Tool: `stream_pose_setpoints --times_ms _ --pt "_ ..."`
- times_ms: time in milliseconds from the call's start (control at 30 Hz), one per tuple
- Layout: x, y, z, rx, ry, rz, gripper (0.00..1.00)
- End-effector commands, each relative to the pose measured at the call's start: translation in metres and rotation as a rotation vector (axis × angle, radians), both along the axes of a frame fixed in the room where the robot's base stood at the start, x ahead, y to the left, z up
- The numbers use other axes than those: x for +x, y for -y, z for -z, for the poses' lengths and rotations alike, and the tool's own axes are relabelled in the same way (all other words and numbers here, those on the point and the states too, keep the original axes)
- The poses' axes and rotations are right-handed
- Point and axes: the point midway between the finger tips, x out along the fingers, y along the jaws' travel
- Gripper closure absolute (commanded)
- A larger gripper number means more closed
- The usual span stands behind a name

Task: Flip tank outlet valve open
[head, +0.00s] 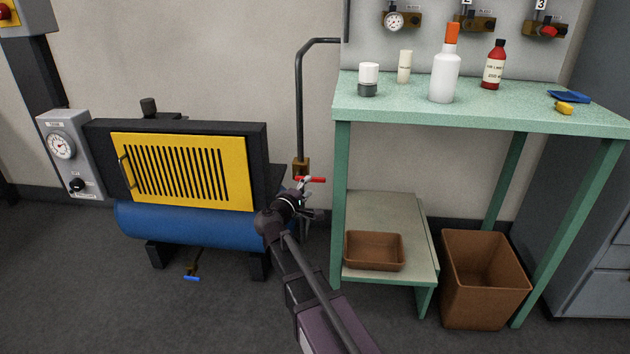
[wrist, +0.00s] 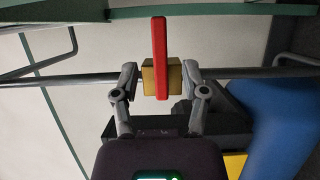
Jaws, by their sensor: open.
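The outlet valve is a brass block (head: 301,165) on the grey pipe beside the blue tank (head: 180,226). Its red lever (head: 313,179) lies level, crosswise to the upright pipe. In the wrist view the pipe runs across the picture, and the red lever (wrist: 160,60) stands crosswise in front of the brass block (wrist: 174,76). My gripper (wrist: 160,78) is open and empty, with one finger on each side of the lever in the picture. No contact with the lever shows. In the head view my gripper (head: 304,200) is just below the lever and hides the pipe's lower part.
A green bench (head: 480,116) with bottles stands close right of the valve; its front leg is near my gripper. A yellow-grilled compressor housing (head: 183,172) sits above the tank. A blue-handled drain valve (head: 192,278) hangs under the tank. A brown bin (head: 484,280) is under the bench.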

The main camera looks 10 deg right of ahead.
Motion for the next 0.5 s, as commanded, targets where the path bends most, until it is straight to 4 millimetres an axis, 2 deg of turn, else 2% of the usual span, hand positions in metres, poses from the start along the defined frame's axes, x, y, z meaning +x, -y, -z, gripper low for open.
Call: stream_pose_setpoints --times_ms 33,200,500 --pt "0.009 0.005 0.000 0.000 0.000 0.002 0.43" --pt "0.025 0.020 0.000 0.000 0.000 0.002 0.43" --pt "0.038 0.032 0.000 0.000 0.000 0.001 0.43"
